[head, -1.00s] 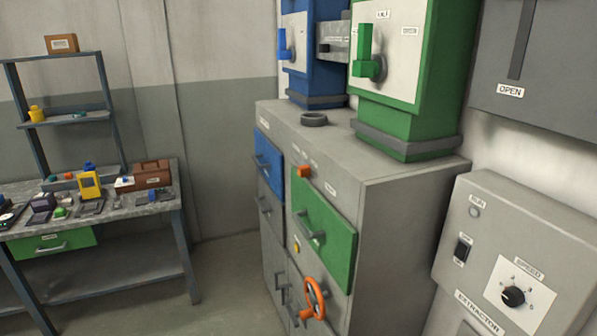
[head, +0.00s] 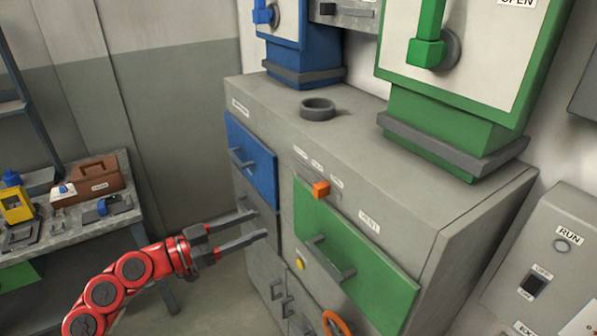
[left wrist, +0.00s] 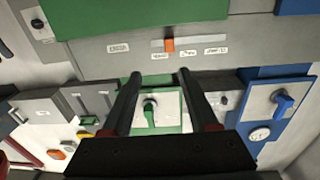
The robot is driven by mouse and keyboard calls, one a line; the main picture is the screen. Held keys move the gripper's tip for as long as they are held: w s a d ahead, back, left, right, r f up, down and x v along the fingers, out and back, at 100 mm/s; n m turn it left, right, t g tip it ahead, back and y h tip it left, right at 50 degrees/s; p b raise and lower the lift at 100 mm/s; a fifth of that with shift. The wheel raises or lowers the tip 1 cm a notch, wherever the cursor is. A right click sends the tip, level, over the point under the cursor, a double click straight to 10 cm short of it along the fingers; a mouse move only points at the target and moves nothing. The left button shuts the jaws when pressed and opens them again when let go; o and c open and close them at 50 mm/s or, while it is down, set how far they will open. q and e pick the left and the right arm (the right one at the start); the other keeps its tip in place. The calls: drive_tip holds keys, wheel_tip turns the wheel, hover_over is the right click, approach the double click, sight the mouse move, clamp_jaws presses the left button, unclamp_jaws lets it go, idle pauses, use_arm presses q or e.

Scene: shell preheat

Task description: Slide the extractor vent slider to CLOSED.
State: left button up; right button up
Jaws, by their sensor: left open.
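An orange slider knob (head: 321,188) sits on the front of the grey cabinet, above the green drawer, beside several small labels. In the left wrist view the knob (left wrist: 169,44) stands in a pale horizontal slot; the labels are too blurred to read surely, so I cannot tell whether it is the vent slider. My left gripper (head: 260,224) is open and empty in front of the cabinet, below and left of the knob and apart from it. Its two fingers (left wrist: 159,73) also show in the left wrist view. My right gripper is not in view.
The green drawer (head: 375,275) and blue drawer (head: 250,160) have protruding handles. An orange handwheel (head: 336,324) is low on the cabinet. The extractor panel (head: 545,255) is at the right, below a dark grey box (head: 587,95). A workbench (head: 128,214) stands at the left.

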use_arm(q)
drive_tip(key=a, duration=0.1)
drive_tip(key=p, duration=0.4)
approach(315, 191)
drive_tip(key=shift+n, duration=0.4)
drive_tip(key=x, duration=0.8)
drive_tip(key=shift+w+d, duration=0.2)
drive_tip(key=shift+d, duration=0.15)
drive_tip(key=shift+w+d, duration=0.25)
drive_tip(key=shift+d, duration=0.1)
clamp_jaws()
